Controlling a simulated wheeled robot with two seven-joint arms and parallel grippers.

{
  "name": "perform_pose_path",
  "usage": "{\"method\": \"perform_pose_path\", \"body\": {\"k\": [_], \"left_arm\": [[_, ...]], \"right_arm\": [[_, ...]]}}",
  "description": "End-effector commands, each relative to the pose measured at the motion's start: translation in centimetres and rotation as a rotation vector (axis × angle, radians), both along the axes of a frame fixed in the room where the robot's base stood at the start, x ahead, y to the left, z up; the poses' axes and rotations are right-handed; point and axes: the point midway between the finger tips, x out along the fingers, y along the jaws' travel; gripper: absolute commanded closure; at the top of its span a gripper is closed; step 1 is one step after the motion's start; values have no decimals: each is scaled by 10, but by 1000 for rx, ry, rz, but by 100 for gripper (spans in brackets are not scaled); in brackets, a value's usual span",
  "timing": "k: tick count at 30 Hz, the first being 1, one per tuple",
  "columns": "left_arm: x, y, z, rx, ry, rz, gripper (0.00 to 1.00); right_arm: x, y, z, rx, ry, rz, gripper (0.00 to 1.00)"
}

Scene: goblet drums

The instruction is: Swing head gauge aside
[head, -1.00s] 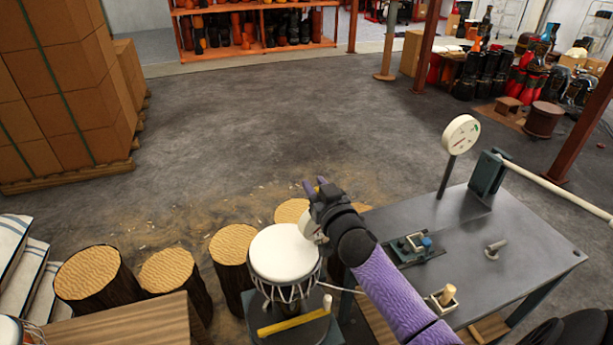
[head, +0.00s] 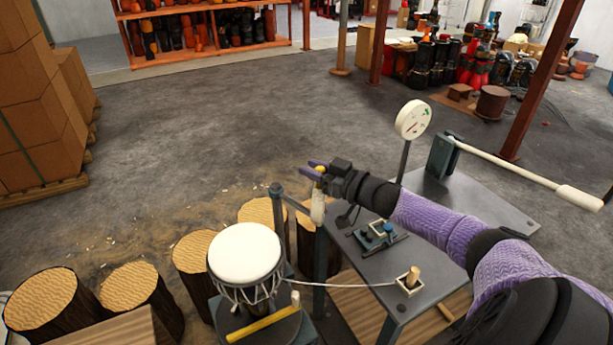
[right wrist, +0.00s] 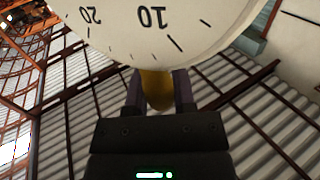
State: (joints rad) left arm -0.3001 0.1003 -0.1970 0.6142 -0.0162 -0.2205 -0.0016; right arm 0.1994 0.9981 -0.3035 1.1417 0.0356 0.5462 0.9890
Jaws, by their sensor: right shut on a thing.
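The head gauge (head: 318,207) is a small white dial on a grey swing arm (head: 294,203) from a post (head: 277,225) behind the drum. In the head view the dial is nearly edge-on, right of and beyond the white drum head (head: 245,253), not over it. My right gripper (head: 318,173) is shut on the gauge's yellow knob; in the right wrist view the knob (right wrist: 156,90) sits between the fingers. There the gauge face (right wrist: 165,25) shows inverted marks 10 and 20. The drum stands upright on a dark stand. My left gripper is out of view.
A steel bench (head: 440,200) on the right carries a large upright dial (head: 413,120), a lever with a white handle (head: 520,172) and a small clamp (head: 380,237). A cord runs from the drum to a peg block (head: 411,281). Log blanks (head: 130,290) stand left; open floor lies beyond.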

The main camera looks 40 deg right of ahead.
Motion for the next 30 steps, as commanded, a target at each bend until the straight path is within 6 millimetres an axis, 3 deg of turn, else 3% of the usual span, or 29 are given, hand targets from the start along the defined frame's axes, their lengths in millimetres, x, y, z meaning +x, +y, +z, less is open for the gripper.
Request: {"method": "perform_pose_path", "body": {"k": [20,21,24,26,30], "left_arm": [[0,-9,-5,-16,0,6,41],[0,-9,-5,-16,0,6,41],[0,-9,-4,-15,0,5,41],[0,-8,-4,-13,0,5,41],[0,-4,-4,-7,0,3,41]], "right_arm": [[1,-8,0,1,1,-3,100],[1,-8,0,1,1,-3,64],[1,-8,0,1,1,-2,43],[1,-7,0,1,1,-2,33],[1,-7,0,1,1,-1,33]]}}
